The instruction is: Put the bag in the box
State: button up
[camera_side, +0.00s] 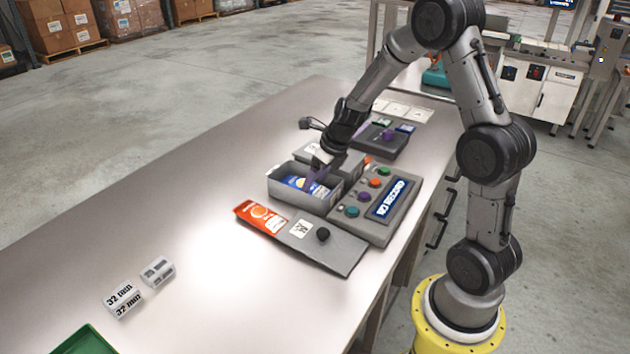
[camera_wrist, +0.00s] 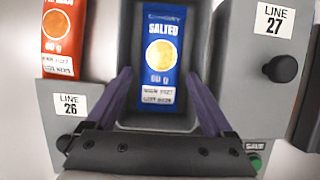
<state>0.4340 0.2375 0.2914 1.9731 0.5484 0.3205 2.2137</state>
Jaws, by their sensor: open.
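A blue bag labelled SALTED (camera_wrist: 162,60) lies flat inside an open grey box (camera_side: 292,197); only part of the bag (camera_side: 297,183) shows in the side view. The box wall (camera_wrist: 127,45) rises around it in the wrist view. My gripper (camera_side: 318,178) is over the box, pointing down. In the wrist view its two purple fingers (camera_wrist: 158,78) are spread apart, one on each side of the blue bag, with nothing held. An orange bag (camera_side: 262,216) lies outside the box, at the left end of a grey LINE 26 plate (camera_side: 322,243); it also shows in the wrist view (camera_wrist: 62,38).
A console reading NO RECORD (camera_side: 388,203) with coloured buttons stands right of the box. A LINE 27 plate (camera_wrist: 250,40) with a black knob is behind it. Label rolls (camera_side: 123,298) and a green tray (camera_side: 85,342) are at the near left. The left table is mostly clear.

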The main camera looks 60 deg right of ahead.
jog(key=s+a+r+n, duration=0.2)
jog(key=s+r+n, duration=0.15)
jog(key=r, duration=0.35)
jog(key=s+a+r+n, duration=0.3)
jog(key=s+r, duration=0.1)
jog(key=r, duration=0.4)
jog(key=s+a+n, duration=0.5)
jog(key=s+n, duration=0.3)
jog(key=n, duration=0.6)
jog(key=s+a+r+n+t, duration=0.1)
jog(key=s+a+n, duration=0.4)
jog(key=s+n, duration=0.4)
jog(key=n, duration=0.6)
jog(key=shift+r, duration=0.3)
